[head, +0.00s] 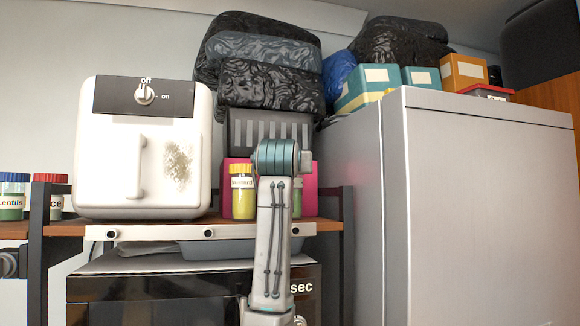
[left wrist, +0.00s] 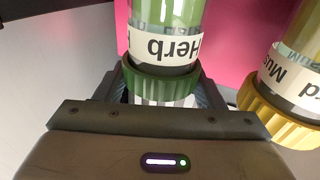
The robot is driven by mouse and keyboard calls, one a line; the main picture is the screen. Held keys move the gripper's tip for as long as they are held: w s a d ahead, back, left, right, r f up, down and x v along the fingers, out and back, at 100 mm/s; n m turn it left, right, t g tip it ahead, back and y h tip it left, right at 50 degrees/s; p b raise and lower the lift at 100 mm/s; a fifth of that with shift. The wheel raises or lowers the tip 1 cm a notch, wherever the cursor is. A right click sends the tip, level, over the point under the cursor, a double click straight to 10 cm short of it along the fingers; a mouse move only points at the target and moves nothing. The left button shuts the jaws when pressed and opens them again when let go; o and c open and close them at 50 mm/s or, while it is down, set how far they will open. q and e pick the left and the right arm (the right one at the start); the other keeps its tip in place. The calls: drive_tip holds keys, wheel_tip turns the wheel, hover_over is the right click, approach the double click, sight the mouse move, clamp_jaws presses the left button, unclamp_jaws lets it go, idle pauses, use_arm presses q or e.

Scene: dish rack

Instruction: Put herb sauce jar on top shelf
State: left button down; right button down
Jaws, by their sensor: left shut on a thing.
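The herb sauce jar (left wrist: 165,47), green with a green lid and a white "Herb" label, shows upside down in the left wrist view. My left gripper (left wrist: 165,88) is shut on it around the lid end. In the head view my arm covers the gripper and most or all of this jar. The wooden top shelf (head: 328,225) carries the mustard jar (head: 243,200), which has a yellow lid and stands just left of my arm. It also shows in the left wrist view (left wrist: 290,75), close beside the herb jar. I cannot tell whether the herb jar touches the shelf. My right gripper is out of view.
A white air fryer (head: 140,150) stands left of the mustard jar. A pink box (head: 310,185) is behind the jars. A black shelf post (head: 347,210) and a grey cabinet (head: 480,200) bound the right. A microwave (head: 165,298) sits below.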

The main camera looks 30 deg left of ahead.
use_arm(q)
drive_tip(key=shift+c, duration=2)
unclamp_jaws()
drive_tip(key=shift+o, duration=0.7)
drive_tip(key=shift+s, duration=0.1)
drive_tip(key=shift+s+d+f+b, duration=0.15)
drive_tip(key=shift+s+b, duration=0.1)
drive_tip(key=shift+b, duration=0.05)
drive_tip(key=b+v, duration=0.4)
drive_tip(key=v, duration=0.6)
drive_tip(key=shift+b, duration=0.3)
drive_tip(key=shift+s, duration=0.15)
